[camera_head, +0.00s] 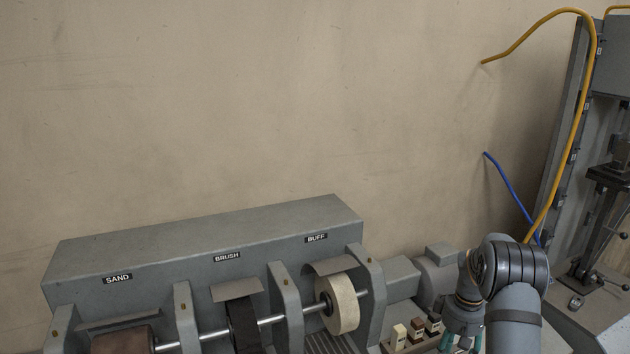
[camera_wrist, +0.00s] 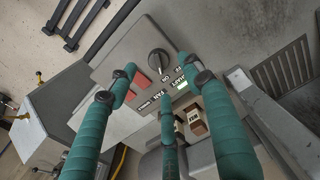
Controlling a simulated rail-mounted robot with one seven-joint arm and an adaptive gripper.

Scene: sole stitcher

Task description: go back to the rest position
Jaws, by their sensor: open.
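My gripper (camera_wrist: 165,85) is open, with its green fingers spread and nothing between them. In the wrist view the fingers hang over a grey control panel (camera_wrist: 128,42) with a black rotary knob (camera_wrist: 158,61) and red buttons (camera_wrist: 141,81). I cannot tell whether any finger touches the panel. In the head view only a bit of my gripper (camera_head: 462,343) shows at the bottom edge, right of the finishing machine. My arm rises beside it and hides part of what lies behind.
The grey finishing machine (camera_head: 205,238) carries SAND, BRUSH and BUFF wheels, with the pale buff wheel (camera_head: 341,303) nearest my gripper. Small cream and brown blocks (camera_head: 399,334) stand close to the gripper. A yellow hose (camera_head: 594,80) and blue hose (camera_head: 512,192) hang at right. The wall above is clear.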

